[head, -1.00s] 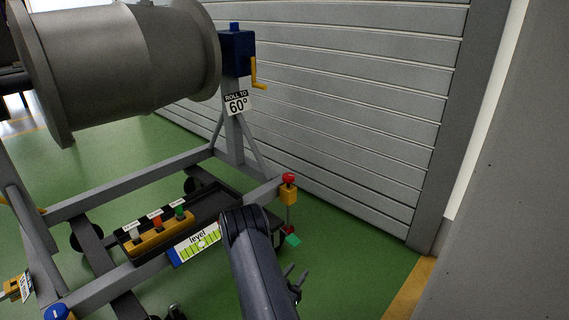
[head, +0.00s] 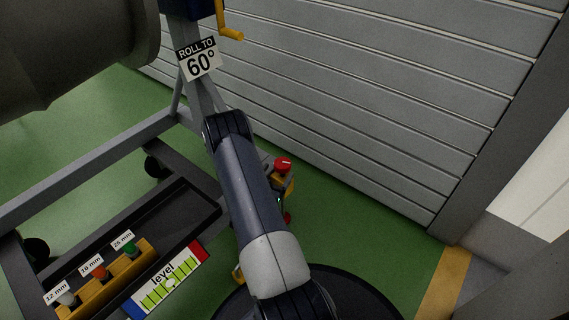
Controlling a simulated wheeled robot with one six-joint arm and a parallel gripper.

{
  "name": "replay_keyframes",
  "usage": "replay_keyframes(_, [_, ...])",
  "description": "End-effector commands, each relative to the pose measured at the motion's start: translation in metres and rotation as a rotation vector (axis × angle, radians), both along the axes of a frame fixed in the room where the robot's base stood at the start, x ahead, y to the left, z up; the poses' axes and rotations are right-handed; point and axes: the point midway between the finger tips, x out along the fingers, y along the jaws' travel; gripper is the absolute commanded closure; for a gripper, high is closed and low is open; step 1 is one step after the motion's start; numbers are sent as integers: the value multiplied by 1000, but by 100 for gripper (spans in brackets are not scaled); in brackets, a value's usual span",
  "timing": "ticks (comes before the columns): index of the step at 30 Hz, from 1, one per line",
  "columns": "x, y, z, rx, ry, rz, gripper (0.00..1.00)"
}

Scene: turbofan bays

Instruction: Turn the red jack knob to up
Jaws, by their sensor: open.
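The red jack knob (head: 283,164) sits on top of a small yellow block, just right of my arm in the head view. A pale mark shows on its top face, too small to read surely. Below it the jack post is partly hidden by my arm, with small green and red parts showing near the floor. My arm crosses the middle of the view, left of the knob. I cannot make out my gripper's fingers; they seem hidden behind the arm or among the dark shapes by the jack.
The grey stand frame with a level gauge (head: 168,283), a black tray (head: 178,220) and a yellow socket holder (head: 105,283) lies left. A "ROLL TO 60°" sign (head: 199,60) and yellow crank (head: 230,33) are above. A slatted grey wall (head: 400,110) stands behind. Green floor is clear right of the jack.

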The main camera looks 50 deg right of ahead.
Motion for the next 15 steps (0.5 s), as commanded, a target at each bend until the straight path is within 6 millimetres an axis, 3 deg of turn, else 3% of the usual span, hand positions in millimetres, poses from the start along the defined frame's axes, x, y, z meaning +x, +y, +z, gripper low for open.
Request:
replay_keyframes(7, [13,-45,-2,-2,-3,-2,23])
replay_keyframes(15, [20,-64,0,-1,-1,1,23])
